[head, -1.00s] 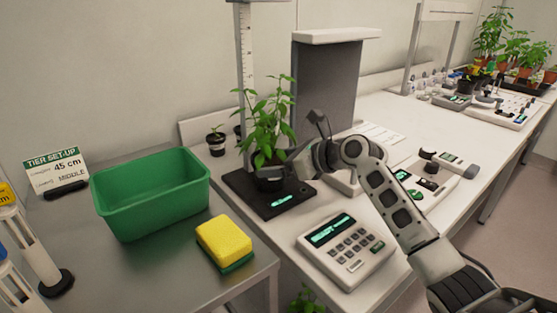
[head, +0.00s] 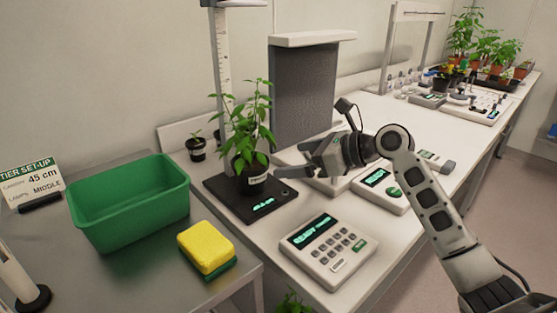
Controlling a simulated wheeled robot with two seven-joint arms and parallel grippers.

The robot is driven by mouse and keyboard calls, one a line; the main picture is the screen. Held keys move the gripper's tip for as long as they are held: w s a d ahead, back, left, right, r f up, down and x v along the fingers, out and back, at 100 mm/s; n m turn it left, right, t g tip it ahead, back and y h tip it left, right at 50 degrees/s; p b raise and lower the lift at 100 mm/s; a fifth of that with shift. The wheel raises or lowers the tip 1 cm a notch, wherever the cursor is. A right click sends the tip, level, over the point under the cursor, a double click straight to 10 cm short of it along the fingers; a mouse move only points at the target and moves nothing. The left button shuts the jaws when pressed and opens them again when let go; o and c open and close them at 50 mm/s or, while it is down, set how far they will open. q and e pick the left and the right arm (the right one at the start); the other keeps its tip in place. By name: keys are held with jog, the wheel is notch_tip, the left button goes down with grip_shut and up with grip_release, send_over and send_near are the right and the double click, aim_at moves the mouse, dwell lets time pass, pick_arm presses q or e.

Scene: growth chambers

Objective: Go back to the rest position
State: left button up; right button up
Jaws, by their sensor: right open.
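My right gripper (head: 312,158) is open and empty, to the right of the potted plant (head: 249,150) and apart from its dark pot. Its arm reaches in from the right side of the head view. The plant stands upright on a black scale plate (head: 220,196) with a small lit display. My left gripper is not in view.
A keypad device (head: 325,250) with a lit screen lies in front of the gripper. A green bin (head: 130,212) and a yellow sponge (head: 206,248) are on the metal table at left. A grey panel (head: 303,95) stands behind the gripper. More instruments and plants (head: 480,45) line the bench.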

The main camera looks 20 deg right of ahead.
jog(key=shift+v, duration=0.8)
